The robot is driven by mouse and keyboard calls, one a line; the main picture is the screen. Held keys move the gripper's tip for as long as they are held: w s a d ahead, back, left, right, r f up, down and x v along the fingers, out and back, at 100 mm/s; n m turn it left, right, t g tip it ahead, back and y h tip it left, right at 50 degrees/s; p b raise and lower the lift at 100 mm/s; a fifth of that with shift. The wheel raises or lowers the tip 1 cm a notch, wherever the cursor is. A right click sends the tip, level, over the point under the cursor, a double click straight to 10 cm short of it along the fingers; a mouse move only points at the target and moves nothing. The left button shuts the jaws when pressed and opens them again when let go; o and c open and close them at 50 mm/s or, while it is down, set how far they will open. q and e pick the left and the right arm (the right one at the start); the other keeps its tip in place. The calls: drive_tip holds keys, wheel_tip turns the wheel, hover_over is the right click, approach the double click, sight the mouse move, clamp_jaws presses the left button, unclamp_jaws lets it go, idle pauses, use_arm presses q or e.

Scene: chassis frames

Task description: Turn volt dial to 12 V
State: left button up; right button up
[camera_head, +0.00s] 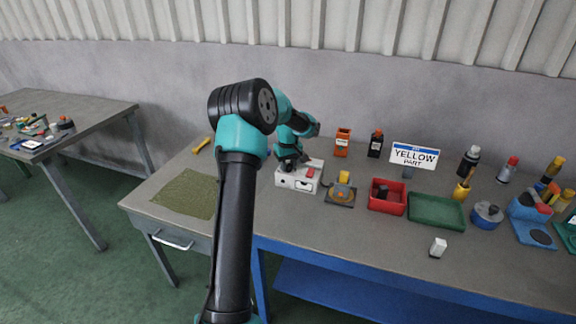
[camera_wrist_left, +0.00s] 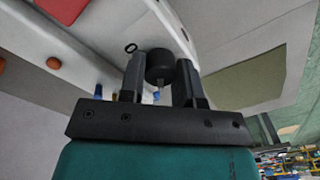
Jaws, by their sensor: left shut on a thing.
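The volt dial is a round black knob (camera_wrist_left: 160,66) on the white power box, between the fingers of my left gripper (camera_wrist_left: 161,80) in the left wrist view. The gripper is shut on the dial. In the head view my left gripper (camera_head: 288,162) reaches down onto the top of the white box (camera_head: 297,184), which stands near the table's middle and has a red part (camera_head: 310,173). The gripper and arm hide the dial there. Volt markings cannot be read, so the dial's setting cannot be told. My right gripper is not in view.
A yellow-topped dark block (camera_head: 342,190), red bin (camera_head: 386,201) and green tray (camera_head: 436,211) stand right of the box. A green mat (camera_head: 187,193) lies at left.

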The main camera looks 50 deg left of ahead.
sight(288, 165)
use_arm(q)
drive_tip(key=m, duration=0.5)
drive_tip(key=shift+m, duration=0.4)
drive_tip(key=m, duration=0.5)
drive_tip(key=shift+m, duration=0.3)
drive_tip(key=o, duration=0.9)
wheel_tip(288, 165, up, 17)
drive_tip(key=shift+r, duration=0.2)
idle(0.6)
